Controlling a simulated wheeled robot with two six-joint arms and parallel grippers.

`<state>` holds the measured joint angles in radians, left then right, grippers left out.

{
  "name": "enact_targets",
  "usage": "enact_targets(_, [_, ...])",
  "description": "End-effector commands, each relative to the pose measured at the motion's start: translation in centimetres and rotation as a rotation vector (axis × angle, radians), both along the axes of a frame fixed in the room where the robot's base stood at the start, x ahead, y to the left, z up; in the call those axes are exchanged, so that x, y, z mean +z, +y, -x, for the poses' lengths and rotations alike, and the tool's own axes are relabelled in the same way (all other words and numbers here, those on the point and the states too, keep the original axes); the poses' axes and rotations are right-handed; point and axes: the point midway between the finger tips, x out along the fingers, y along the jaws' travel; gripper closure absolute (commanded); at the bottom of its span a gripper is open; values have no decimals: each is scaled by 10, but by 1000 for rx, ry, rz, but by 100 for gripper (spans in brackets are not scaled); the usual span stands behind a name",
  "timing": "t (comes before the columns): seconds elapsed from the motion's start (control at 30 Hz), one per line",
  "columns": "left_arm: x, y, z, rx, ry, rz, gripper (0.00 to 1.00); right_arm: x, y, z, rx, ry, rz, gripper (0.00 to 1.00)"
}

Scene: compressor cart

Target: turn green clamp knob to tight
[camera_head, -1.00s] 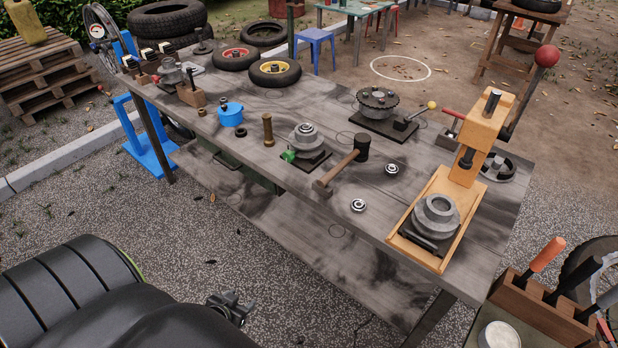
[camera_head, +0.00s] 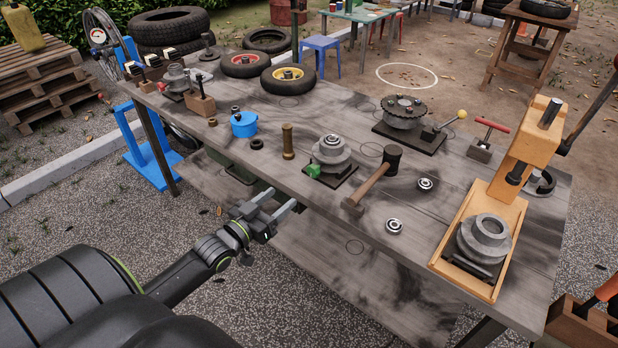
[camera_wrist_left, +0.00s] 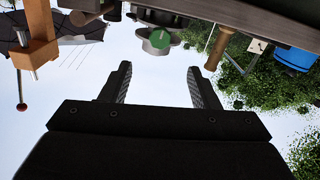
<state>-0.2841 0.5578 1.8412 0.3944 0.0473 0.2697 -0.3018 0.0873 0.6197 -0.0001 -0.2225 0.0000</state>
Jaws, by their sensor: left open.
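The green clamp knob (camera_head: 314,170) sits at the front left of a grey stepped fixture (camera_head: 331,152) on a dark base plate, near the workbench's front edge. In the left wrist view the knob (camera_wrist_left: 159,39) shows as a round green face, roughly centred ahead between the fingers and apart from them. My left gripper (camera_head: 282,199) is open and empty, just in front of the bench edge, left of and nearer than the knob. Its two spread fingers also show in the left wrist view (camera_wrist_left: 160,72). My right gripper is not in view.
On the workbench (camera_head: 300,110), a brass post (camera_head: 288,142) and blue pot (camera_head: 243,125) stand left of the fixture. A hammer (camera_head: 373,182) lies close on its right. An orange press (camera_head: 485,230) stands further right.

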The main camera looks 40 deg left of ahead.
Motion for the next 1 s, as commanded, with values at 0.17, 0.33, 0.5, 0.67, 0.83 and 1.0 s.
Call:
enact_targets(0.17, [-4, -3, -36, -1, -4, 0, 45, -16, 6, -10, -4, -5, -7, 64])
enact_targets(0.33, [-4, -5, -68, 0, -3, 0, 45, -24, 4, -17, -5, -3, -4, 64])
enact_targets(0.5, [-3, -8, -96, 0, -2, -1, 45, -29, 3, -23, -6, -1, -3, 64])
enact_targets(0.67, [-2, -9, -115, 1, 0, 0, 45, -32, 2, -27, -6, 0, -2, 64])
enact_targets(0.83, [-1, -10, -124, 1, 1, -1, 45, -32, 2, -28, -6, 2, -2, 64])
enact_targets(1.0, [-1, -10, -125, 1, 1, -1, 45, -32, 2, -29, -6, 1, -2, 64])
